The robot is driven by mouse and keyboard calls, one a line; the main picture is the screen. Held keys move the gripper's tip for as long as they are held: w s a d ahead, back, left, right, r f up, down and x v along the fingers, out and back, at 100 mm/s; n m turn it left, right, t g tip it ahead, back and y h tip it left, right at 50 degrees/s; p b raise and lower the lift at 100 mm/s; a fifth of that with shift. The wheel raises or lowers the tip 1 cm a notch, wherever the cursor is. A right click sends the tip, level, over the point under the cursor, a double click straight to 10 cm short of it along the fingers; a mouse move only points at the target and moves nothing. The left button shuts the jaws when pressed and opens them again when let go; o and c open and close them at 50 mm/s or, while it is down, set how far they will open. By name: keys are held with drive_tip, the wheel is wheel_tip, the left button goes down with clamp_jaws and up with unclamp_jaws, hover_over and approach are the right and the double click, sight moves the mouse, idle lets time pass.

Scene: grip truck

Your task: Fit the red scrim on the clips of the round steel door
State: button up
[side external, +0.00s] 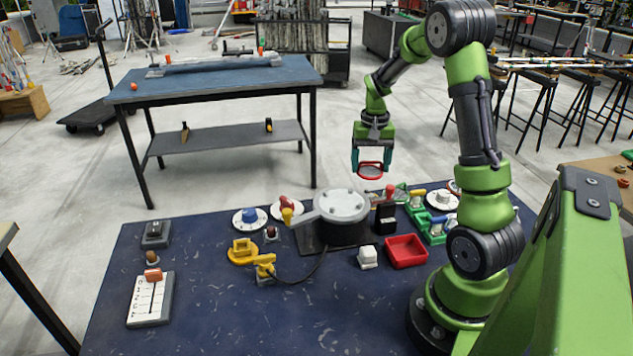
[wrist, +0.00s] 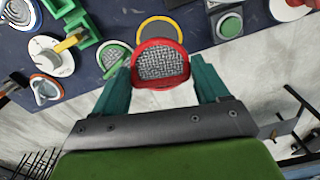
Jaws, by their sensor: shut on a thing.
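The red scrim is a red ring with grey mesh inside, seen in the side view (side external: 370,177) and the wrist view (wrist: 160,62). My gripper (side external: 371,170) is shut on it, with one teal finger on each side of the rim. It holds the scrim in the air above the back edge of the blue-topped bench, behind and slightly right of the round steel door. The round steel door (side external: 343,206) is a grey disc with small clips on its face, lying on a black housing with a handle at its left. Scrim and door are clearly apart.
A red tray (side external: 406,251), a white block (side external: 367,257) and a black holder (side external: 385,217) stand near the door. A yellow clamp (side external: 264,266) with a cable lies in front. Other scrims, green-rimmed (wrist: 112,57) and yellow-rimmed (wrist: 158,24), lie below.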

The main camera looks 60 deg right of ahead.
drive_tip(key=w+a+r+n, duration=0.2)
drive_tip(key=w+a+r, duration=0.1)
drive_tip(key=a+r, duration=0.25)
hover_over(342, 202)
drive_tip(key=shift+f, duration=1.65)
drive_tip(key=shift+f, duration=0.15)
drive_tip(key=shift+f, duration=0.3)
drive_tip(key=shift+f, duration=0.6)
idle(1.3)
drive_tip(key=o, duration=1.1)
drive_tip(key=shift+r, duration=3.75)
